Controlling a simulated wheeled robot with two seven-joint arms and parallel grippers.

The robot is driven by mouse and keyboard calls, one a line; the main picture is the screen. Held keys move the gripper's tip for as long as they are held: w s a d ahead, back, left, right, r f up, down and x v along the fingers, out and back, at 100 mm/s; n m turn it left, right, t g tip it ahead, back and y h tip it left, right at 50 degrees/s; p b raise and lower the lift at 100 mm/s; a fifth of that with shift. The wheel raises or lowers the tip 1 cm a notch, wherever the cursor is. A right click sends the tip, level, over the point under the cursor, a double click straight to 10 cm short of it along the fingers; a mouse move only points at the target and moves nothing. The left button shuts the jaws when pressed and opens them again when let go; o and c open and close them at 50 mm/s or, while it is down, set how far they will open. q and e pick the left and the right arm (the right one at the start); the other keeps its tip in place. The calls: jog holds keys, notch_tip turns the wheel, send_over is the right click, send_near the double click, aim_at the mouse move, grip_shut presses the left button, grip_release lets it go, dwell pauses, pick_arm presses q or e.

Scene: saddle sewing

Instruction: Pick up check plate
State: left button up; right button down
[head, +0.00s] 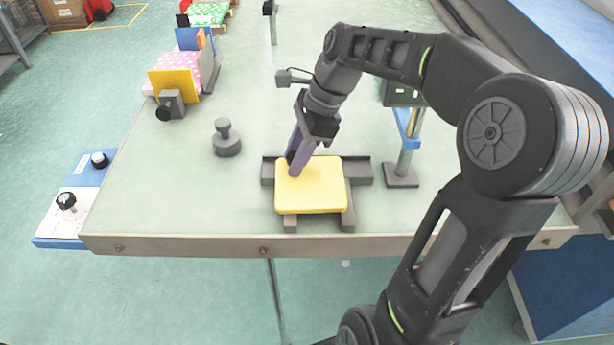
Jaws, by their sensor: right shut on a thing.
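A flat yellow plate (311,198) with rounded corners lies on a dark grey fixture (358,172) near the front edge of the table. A slim purple piece (301,148) stands tilted over the yellow plate's back left part. My right gripper (304,145) points down there and is shut on the purple piece. The purple piece's lower end meets the plate in the picture; I cannot tell if the two are joined. No thing is clearly marked as the check plate. My left gripper is not in view.
A grey knob-like weight (227,140) stands left of the fixture. A grey stand with a blue clamp (403,165) is close on the right. Further left are a yellow panel (174,83) and a pink dotted piece (183,59). The table's (150,190) left front is clear.

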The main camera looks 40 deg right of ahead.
jog(key=shift+r, duration=0.15)
notch_tip(320, 180, up, 7)
jog(key=shift+f, duration=0.1)
jog(key=shift+r+p, duration=0.95)
jog(key=shift+r, duration=0.55)
